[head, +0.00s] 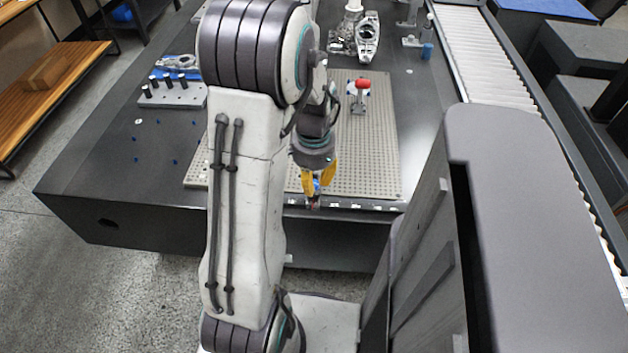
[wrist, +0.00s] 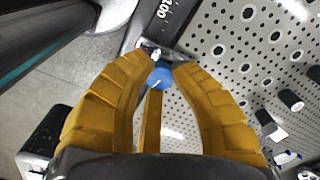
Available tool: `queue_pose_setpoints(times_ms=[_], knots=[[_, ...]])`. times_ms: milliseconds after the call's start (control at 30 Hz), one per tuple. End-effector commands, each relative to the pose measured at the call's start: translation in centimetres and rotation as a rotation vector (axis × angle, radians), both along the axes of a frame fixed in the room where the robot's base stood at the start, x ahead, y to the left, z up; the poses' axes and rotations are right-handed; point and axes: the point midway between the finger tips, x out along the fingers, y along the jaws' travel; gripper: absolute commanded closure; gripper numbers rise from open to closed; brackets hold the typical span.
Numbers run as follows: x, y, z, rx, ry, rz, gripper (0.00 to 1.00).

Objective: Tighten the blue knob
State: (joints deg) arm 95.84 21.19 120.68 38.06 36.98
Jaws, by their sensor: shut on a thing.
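The blue knob (wrist: 160,77) shows between the yellow fingers of my gripper (wrist: 160,58) in the wrist view, close to the fingertips. The fingers are shut on it from both sides and hide part of it. In the head view my gripper (head: 316,190) points down at the near edge of the perforated plate (head: 372,150), and a bit of blue (head: 316,184) shows between its fingers. A metal piece (wrist: 155,52) lies just beyond the knob in the wrist view. The knob's mount is mostly hidden.
A red-topped clamp (head: 363,84) stands on the plate. A rack with black pins (head: 172,96) is at the left of the dark table (head: 120,185). Metal parts (head: 366,38) stand at the back. A roller conveyor (head: 480,50) runs along the right, beside a grey cabinet (head: 530,160).

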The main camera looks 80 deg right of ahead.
Motion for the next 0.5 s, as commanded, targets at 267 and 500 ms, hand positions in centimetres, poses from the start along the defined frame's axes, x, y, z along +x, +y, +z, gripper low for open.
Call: queue_pose_setpoints(times_ms=[267, 500], knots=[[0.05, 0.24, -0.20, 0.009, -0.001, -0.137, 1.00], [0.04, 0.25, -0.20, 0.009, -0.001, -0.188, 1.00]])
